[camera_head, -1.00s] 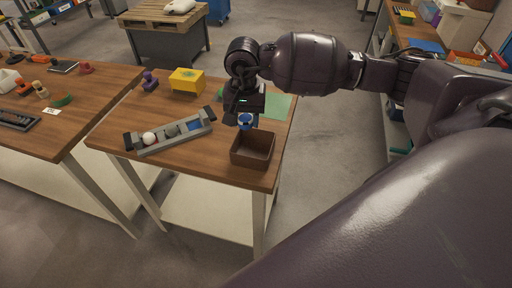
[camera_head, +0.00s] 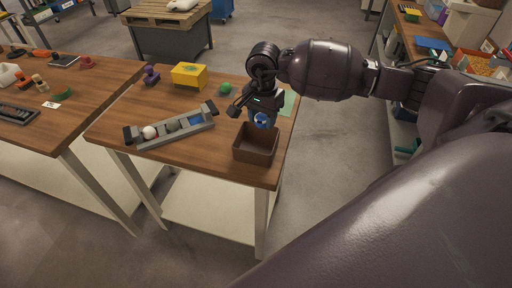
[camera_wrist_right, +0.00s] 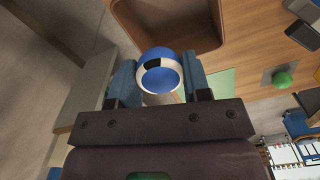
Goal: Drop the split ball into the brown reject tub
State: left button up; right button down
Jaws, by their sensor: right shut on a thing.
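My right gripper (camera_head: 261,119) is shut on a blue and white ball with a dark gap in it, the split ball (camera_wrist_right: 160,72). In the right wrist view the ball sits between the two blue fingers. The brown reject tub (camera_head: 255,156) stands at the front right corner of the table, open at the top and apparently empty. In the head view the ball is above the tub's back edge; in the right wrist view the tub (camera_wrist_right: 190,42) lies just beyond the ball. My left gripper is not in view.
A yellow box (camera_head: 189,76), a green ball (camera_head: 226,89) and a purple object (camera_head: 151,75) stand farther back.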

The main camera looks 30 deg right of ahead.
jog(key=shift+f, duration=0.65)
jog(key=shift+c, duration=2.4)
grip_release()
notch_tip(320, 180, up, 11)
jog(key=shift+f+b, duration=0.1)
jog(key=shift+b, duration=0.2)
